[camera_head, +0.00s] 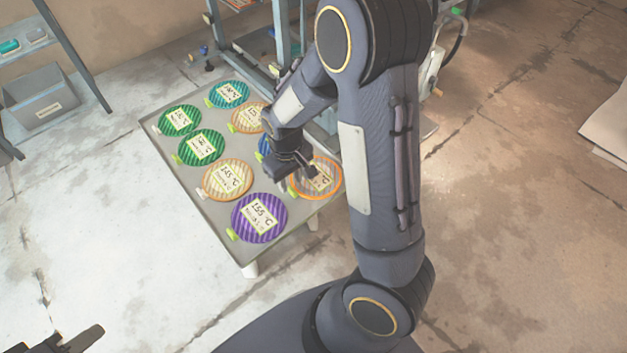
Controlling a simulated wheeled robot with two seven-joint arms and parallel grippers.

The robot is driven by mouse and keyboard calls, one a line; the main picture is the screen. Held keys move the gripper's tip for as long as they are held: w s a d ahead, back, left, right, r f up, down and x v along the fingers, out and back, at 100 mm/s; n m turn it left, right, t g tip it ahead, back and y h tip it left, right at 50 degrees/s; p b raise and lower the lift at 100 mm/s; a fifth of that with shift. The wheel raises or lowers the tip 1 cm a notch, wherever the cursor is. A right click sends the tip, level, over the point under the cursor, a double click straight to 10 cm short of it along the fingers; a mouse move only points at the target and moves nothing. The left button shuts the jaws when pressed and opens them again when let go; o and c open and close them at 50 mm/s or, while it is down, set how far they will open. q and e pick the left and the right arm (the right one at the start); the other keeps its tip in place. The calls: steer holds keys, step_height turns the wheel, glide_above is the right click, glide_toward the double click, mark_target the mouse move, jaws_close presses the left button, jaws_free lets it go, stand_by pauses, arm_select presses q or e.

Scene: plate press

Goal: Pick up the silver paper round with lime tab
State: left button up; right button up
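Several striped rounds with labels lie on a grey tray table. Among them are a purple round (259,217) marked 155 °C with a lime tab (233,234), and an orange round (227,179) marked 145 °C with a white tab. No plainly silver round shows. My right gripper (299,179) points down over the left edge of another orange round (324,180), near its lime tab (292,191). Its fingers look apart, with nothing seen between them. It partly hides a blue round (263,146). A dark part of my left gripper (75,343) shows at the bottom left; its fingertips are unclear.
Green rounds (201,147) and a teal round (229,94) fill the tray's far left part. The tray's (213,220) front left rim is bare. A metal frame (282,35) stands behind it. A grey bin (40,97) sits on a shelf at the left. My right arm hides the tray's right side.

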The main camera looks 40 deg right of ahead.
mark_target(293, 194)
step_height(293, 194, down, 3)
steer(key=shift+f+b, duration=0.2)
steer(key=shift+b, duration=0.3)
steer(key=shift+r, duration=0.1)
jaws_close()
